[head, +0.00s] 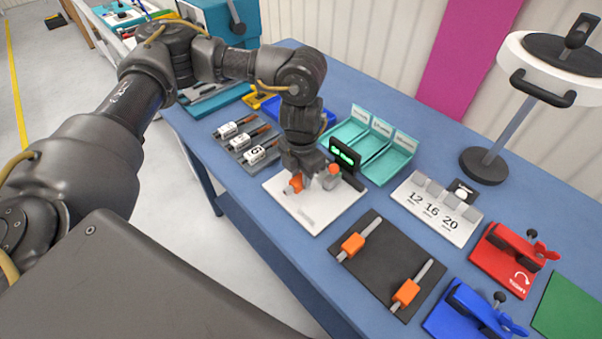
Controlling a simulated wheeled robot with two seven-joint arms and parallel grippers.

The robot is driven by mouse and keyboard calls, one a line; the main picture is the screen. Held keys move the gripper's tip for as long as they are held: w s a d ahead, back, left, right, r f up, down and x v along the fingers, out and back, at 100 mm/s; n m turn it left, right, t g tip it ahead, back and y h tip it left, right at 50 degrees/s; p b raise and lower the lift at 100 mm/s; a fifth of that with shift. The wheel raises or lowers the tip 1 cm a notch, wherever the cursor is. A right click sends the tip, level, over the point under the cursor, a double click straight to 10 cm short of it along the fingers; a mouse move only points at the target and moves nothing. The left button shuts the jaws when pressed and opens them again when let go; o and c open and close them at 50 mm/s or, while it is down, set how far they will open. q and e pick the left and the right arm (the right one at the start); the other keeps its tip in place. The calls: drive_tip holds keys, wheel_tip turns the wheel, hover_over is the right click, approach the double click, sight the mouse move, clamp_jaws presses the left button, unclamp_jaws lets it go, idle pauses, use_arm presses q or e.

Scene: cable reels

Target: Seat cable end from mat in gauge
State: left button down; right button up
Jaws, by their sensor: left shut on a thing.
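My left gripper (306,178) reaches down over the white gauge plate (312,215), which has a dark display (345,156) with green digits behind it. The gripper is shut on an orange-sleeved cable end (294,184), low over the plate. The gripper hides much of it, and I cannot tell whether it touches the gauge. A grey part with a red-orange top (334,169) stands just right of the gripper. The dark mat (378,268) holds two more grey cable ends with orange sleeves, one at its left (353,246) and one at its right (406,294). My right gripper is not in view.
A white block marked 12, 16, 20 (437,216) lies right of the gauge. Teal trays (385,165) stand behind. Red (497,272) and blue (449,325) clamp fixtures are at the right. Labelled cable pieces (240,146) lie left. A lamp-like stand (483,164) rises at the back right.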

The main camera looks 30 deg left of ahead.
sight(301, 177)
use_arm(q)
drive_tip(key=shift+f, duration=0.1)
drive_tip(key=shift+f, duration=0.2)
idle(0.4)
drive_tip(key=shift+f+b, duration=0.65)
drive_tip(key=shift+f, duration=0.1)
drive_tip(key=c, duration=1.1)
unclamp_jaws()
drive_tip(key=shift+o, duration=0.2)
wheel_tip(301, 177, up, 11)
drive_tip(key=shift+f+b, duration=0.1)
drive_tip(key=shift+b, duration=0.55)
